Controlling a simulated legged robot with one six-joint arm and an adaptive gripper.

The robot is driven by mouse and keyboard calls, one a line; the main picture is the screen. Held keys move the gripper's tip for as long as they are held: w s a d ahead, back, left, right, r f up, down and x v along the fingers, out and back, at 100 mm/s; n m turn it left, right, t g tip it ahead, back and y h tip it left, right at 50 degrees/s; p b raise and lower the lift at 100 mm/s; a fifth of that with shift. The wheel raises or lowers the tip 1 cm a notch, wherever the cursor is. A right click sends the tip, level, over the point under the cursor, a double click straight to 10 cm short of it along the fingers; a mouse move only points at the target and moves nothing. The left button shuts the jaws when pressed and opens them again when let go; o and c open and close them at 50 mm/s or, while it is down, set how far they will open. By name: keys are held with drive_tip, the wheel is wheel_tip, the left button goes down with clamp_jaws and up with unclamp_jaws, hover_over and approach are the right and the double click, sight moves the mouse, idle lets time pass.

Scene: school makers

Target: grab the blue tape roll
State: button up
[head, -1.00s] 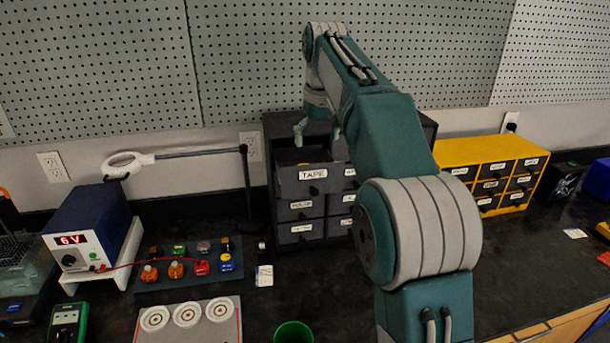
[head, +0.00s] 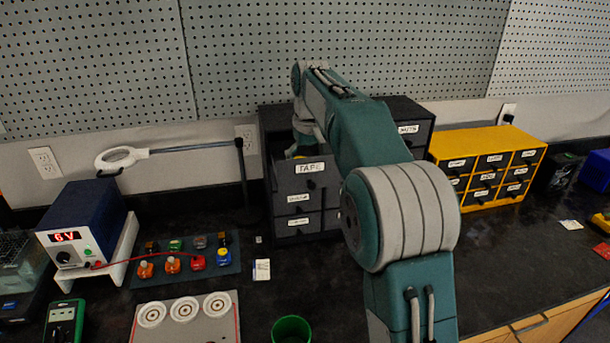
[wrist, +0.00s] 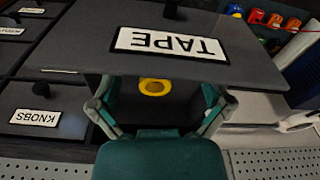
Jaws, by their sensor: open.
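An open drawer labelled TAPE (head: 310,180) sticks out from the dark cabinet; its front also shows upside down in the wrist view (wrist: 170,45). Inside it, a yellow roll (wrist: 155,87) shows between my fingers; a bit of yellow also shows in the head view. I see no blue tape roll in either view; much of the drawer's inside is hidden. My gripper (wrist: 158,92) is open, fingers spread on both sides of the yellow roll and nothing held. In the head view my gripper points down into the drawer, and its fingertips are hidden behind the drawer front.
A magnifier lamp (head: 180,149) and a blue power supply (head: 85,220) stand left of the cabinet. A yellow drawer unit (head: 490,170) stands right. A green cup (head: 292,330) sits at the front. A drawer labelled KNOBS (wrist: 40,115) is beside the TAPE drawer.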

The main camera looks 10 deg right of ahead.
drive_tip(key=shift+w+a+f, duration=0.1)
drive_tip(key=shift+w+f, duration=0.05)
drive_tip(key=shift+f, duration=1.25)
drive_tip(key=c, duration=1)
drive_tip(key=shift+r, duration=0.1)
wheel_tip(320, 180, up, 8)
drive_tip(key=shift+r, duration=0.9)
